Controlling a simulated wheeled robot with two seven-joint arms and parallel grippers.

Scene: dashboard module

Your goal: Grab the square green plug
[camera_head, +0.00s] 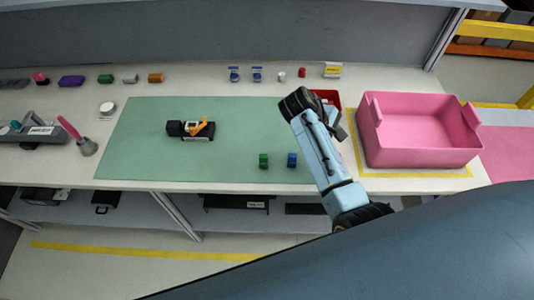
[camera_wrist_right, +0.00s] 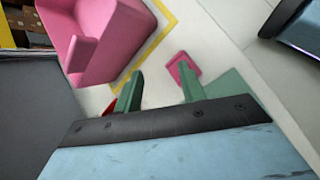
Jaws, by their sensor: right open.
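A small green block-shaped plug (camera_head: 263,160) stands on the green mat (camera_head: 140,150) near its front edge in the head view. A similar blue plug (camera_head: 292,159) stands just right of it. My right arm comes in from the lower right, with its dark gripper end over the back right of the mat, apart from and behind the green plug. In the right wrist view my right gripper (camera_wrist_right: 160,82) is open, its two green fingers apart with nothing held between them. The green plug is not visible in the wrist view. My left gripper is not in view.
A pink bin (camera_head: 372,135) stands right of the mat inside yellow tape. A red container (camera_head: 330,97) is partly hidden by my right arm. A black device (camera_head: 175,128) with an orange part lies on the mat. Several small parts line the back. The mat's front left is clear.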

